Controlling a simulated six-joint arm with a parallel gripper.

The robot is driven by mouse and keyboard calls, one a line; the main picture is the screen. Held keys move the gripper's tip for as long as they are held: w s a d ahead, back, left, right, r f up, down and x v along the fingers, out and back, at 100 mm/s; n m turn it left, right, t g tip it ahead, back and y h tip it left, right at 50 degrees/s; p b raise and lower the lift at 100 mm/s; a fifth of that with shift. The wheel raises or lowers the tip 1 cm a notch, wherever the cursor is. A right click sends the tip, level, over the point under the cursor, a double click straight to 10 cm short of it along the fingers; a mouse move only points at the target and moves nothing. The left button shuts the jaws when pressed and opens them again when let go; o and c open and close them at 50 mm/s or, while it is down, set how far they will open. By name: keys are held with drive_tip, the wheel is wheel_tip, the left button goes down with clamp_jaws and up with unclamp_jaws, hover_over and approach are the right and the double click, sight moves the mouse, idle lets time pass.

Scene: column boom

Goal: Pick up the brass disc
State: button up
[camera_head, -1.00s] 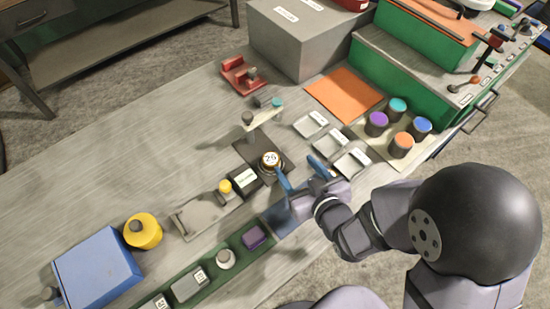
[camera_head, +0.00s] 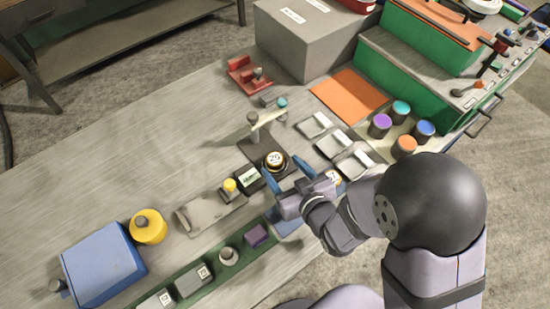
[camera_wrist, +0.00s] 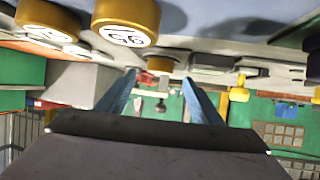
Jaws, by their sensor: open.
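A brass disc (camera_head: 275,160) with a numbered white top sits on a dark plate on the bench in the head view. My gripper (camera_head: 282,165) is open, with its blue fingers pointing at this disc from the front right. I cannot tell whether they touch it. In the wrist view a brass-coloured round piece (camera_wrist: 160,63) shows between the open fingertips (camera_wrist: 159,76). Two larger, nearer numbered brass discs (camera_wrist: 127,22) (camera_wrist: 47,20) show at the top left there. Another numbered disc (camera_head: 333,178) shows just behind my wrist in the head view.
A post with a pale arm (camera_head: 254,125) stands behind the plate. A dark box with a lit display (camera_head: 248,178) is left of it. Small trays (camera_head: 314,125), capped cylinders (camera_head: 380,125) and an orange mat (camera_head: 348,94) lie to the right. Clear bench lies at the back left.

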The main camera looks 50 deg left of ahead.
sight(274, 156)
drive_tip(key=shift+p+x, duration=0.65)
drive_tip(key=shift+x, duration=1.45)
clamp_jaws()
drive_tip(key=shift+r, duration=0.2)
wheel_tip(274, 156, up, 10)
drive_tip(key=b, duration=0.1)
drive_tip(key=shift+f, duration=0.15)
